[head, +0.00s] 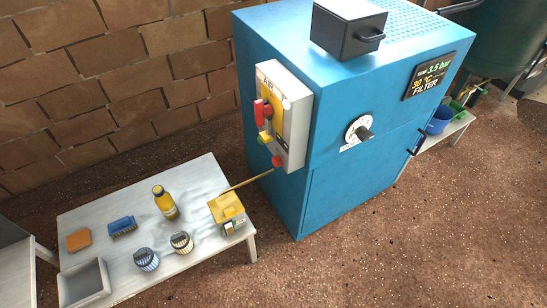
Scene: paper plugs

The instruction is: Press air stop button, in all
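A grey-white control box (291,128) marked AIR is fixed to the left side of a large blue cabinet (352,185). A red round button (277,161) sits at the bottom of the box. Which of these is the air stop button cannot be read from its label. Neither of my grippers is in view, and nothing touches the box.
A low grey table (205,175) left of the cabinet holds a yellow bottle (165,202), a blue brush (122,226), an orange block (78,239), two cups, a yellow-topped box (227,208) with a stick, and a grey tray (84,284). A dark box (345,28) tops the cabinet. Brown floor lies open in front.

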